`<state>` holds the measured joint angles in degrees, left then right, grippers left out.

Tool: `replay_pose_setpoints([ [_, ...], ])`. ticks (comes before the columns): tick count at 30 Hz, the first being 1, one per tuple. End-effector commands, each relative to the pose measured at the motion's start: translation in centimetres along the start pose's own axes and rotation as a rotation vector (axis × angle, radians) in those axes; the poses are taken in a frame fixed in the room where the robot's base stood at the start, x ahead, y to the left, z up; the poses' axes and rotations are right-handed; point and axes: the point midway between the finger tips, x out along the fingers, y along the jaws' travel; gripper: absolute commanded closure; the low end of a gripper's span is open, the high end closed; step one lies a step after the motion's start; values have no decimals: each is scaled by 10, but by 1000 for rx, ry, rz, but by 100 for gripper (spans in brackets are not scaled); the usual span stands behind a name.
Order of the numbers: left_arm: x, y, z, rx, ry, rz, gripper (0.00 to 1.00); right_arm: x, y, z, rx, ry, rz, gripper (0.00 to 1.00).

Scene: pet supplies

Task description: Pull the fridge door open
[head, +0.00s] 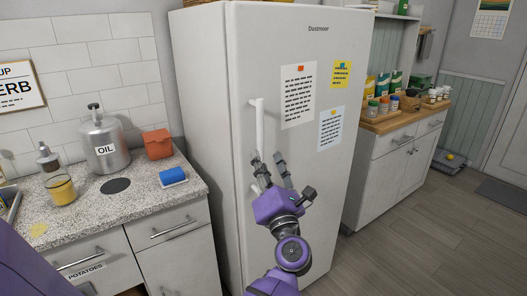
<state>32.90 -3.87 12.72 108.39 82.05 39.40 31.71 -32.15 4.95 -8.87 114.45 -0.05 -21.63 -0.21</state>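The tall white fridge (205,120) stands in the middle of the head view. Its door (300,80) looks shut, with no visible gap at the edge. A white vertical handle (259,125) is on the left side of the door. The other finger is to the right of the handle.
A wooden-topped cabinet (385,165) stands right.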

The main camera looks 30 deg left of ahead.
Motion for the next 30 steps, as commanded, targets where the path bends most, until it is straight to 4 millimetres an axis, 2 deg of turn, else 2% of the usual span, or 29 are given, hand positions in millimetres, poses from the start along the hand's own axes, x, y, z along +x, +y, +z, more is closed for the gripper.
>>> replay_pose_setpoints([
  [1,12,-3,1,-151,82,13,64,3,-1,6,1,-5,-1,60],
  [3,24,-6,2,-330,184,20,64,5,-3,7,6,-3,-1,60],
  [6,33,-14,6,-519,295,15,64,7,-5,10,12,-5,0,60],
  [9,36,-21,10,-628,362,6,64,7,-5,14,13,-9,0,60],
  [14,47,-25,9,-680,394,0,64,5,-4,14,13,-12,2,60],
  [24,96,-30,-8,-677,390,0,64,1,-2,4,12,2,3,60],
  [30,109,-33,-14,-677,390,-2,64,1,-2,4,11,2,3,60],
])
